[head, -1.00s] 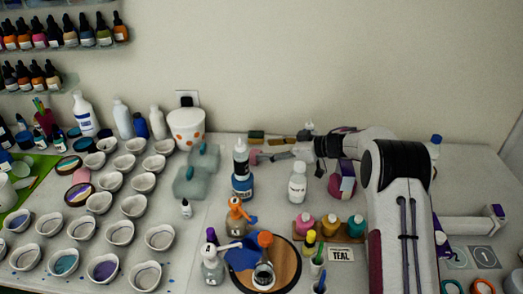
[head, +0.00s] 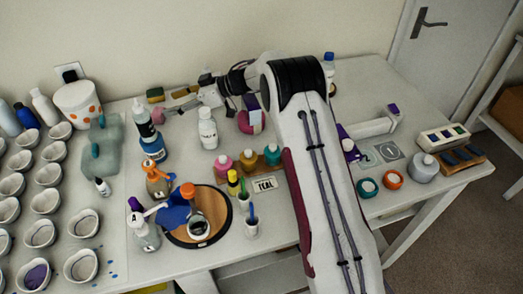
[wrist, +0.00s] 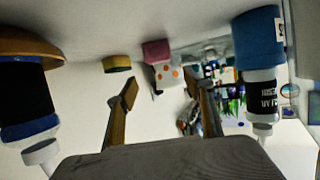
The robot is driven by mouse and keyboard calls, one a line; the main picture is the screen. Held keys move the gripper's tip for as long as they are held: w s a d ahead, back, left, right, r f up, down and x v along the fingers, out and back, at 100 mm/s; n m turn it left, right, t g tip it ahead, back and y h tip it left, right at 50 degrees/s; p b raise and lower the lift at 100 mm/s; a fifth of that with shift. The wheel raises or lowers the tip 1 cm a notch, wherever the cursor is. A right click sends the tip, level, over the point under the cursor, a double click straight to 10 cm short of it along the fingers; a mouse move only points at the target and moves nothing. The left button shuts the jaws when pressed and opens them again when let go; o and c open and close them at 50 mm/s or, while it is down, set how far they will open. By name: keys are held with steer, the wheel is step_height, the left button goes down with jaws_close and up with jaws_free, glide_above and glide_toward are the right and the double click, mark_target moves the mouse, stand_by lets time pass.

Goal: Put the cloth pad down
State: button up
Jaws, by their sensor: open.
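The cloth pad seems to be the small pink block (head: 158,115), on the table just beyond my gripper's fingertips in the head view. In the wrist view, which is upside down, the pink pad (wrist: 157,51) rests against the table surface, in line with the gap between the fingers. My gripper (wrist: 161,88) is open, with nothing between its fingertips. In the head view my gripper (head: 178,106) is low over the back of the table, pointing left. Whether a fingertip touches the pad cannot be told.
A yellow-green sponge (head: 155,95) lies behind the pad. A blue-labelled bottle (head: 152,142) and a white bottle (head: 208,130) stand in front of my gripper. A white pot with orange dots (head: 78,104) stands to the left. Several cups fill the left side.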

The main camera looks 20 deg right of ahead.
steer(key=shift+r, duration=0.15)
steer(key=w+d+r+m+t+h, duration=0.2)
steer(key=d+r+t, duration=0.2)
steer(key=r, duration=0.5)
steer(key=w+d+r+m+t+h, duration=0.2)
steer(key=d+r+t, duration=0.1)
steer(key=r, duration=0.6)
steer(key=s+d+r+m+t+h, duration=0.2)
steer(key=s+d+r+m+h, duration=0.3)
steer(key=s+d+r+h, duration=0.45)
steer(key=s+d+f+m+g, duration=0.2)
steer(key=s, duration=0.9)
steer(key=s+d+f+m+g, duration=0.1)
steer(key=s+d+f+g, duration=0.1)
steer(key=s, duration=0.8)
steer(key=s+d+f+m+g, duration=0.2)
steer(key=s+d, duration=0.1)
steer(key=s, duration=0.8)
steer(key=s+a+f+g, duration=0.1)
steer(key=s+a+f, duration=0.1)
steer(key=s, duration=0.4)
steer(key=s+a+f+g+y, duration=0.1)
steer(key=s+a+f, duration=0.1)
steer(key=s+f, duration=0.3)
steer(key=shift+s+a, duration=0.25)
steer(key=shift+s, duration=1)
steer(key=shift+f, duration=0.1)
